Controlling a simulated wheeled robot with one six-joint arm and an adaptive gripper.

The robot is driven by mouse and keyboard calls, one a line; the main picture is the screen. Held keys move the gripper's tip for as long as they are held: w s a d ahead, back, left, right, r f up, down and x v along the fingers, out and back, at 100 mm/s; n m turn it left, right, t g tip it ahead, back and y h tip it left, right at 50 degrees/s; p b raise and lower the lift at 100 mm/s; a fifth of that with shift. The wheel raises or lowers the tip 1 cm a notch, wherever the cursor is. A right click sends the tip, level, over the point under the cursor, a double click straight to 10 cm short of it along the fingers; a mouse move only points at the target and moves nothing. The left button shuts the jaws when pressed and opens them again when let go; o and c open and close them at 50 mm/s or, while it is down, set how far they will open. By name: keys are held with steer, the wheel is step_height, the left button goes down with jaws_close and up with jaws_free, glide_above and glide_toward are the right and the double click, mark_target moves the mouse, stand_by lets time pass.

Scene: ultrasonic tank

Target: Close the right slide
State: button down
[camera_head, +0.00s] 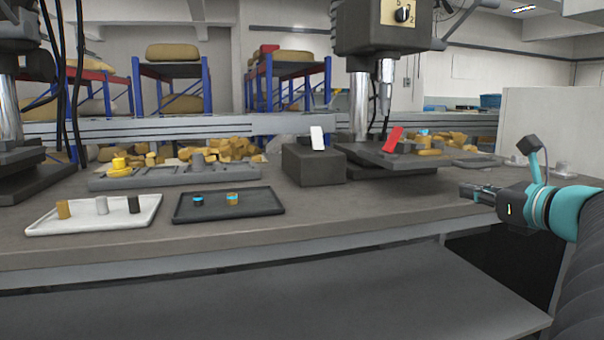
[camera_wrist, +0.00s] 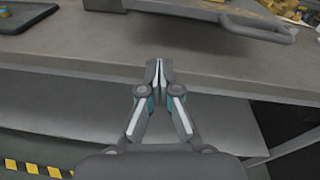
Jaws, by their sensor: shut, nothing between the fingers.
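In the head view, my gripper (camera_head: 470,191) is at the right, in front of and below the right press, pointing left with its fingers together. In the wrist view, my gripper (camera_wrist: 159,70) is shut and empty over the table's front edge. The right press (camera_head: 385,30) stands at the back of the table. A flat dark plate (camera_head: 385,158) under it appears to be the right slide; a bar-like handle (camera_wrist: 258,28) shows at the top of the wrist view, apart from my fingertips. How far the slide is out is hard to tell.
A red piece (camera_head: 393,139) sits by the plate; a white piece (camera_head: 317,138) leans on a dark block (camera_head: 313,168). A white tray (camera_head: 60,228) and a black tray (camera_head: 228,212) hold small parts at left. The table front (camera_head: 330,220) is clear.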

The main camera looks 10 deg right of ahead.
steer(key=s+d+r+m+t, duration=0.1)
steer(key=d+r+m, duration=0.1)
steer(key=d, duration=0.1)
glide_toward(432, 163)
steer(key=shift+t+h, duration=0.3)
steer(key=shift+h, duration=0.1)
steer(key=w, duration=0.4)
steer(key=w+a+b, duration=0.1)
steer(key=w, duration=0.2)
steer(key=shift+a+f, duration=0.15)
steer(key=shift+f, duration=0.05)
steer(key=shift+w, duration=0.15)
steer(key=w+p, duration=0.1)
steer(key=w, duration=0.4)
steer(key=w+p, duration=0.2)
steer(key=w, duration=0.4)
steer(key=w+a+p, duration=0.1)
steer(key=w, duration=0.4)
steer(key=shift+w+a+p, duration=0.15)
steer(key=shift+w+p, duration=0.05)
steer(key=shift+p, duration=0.1)
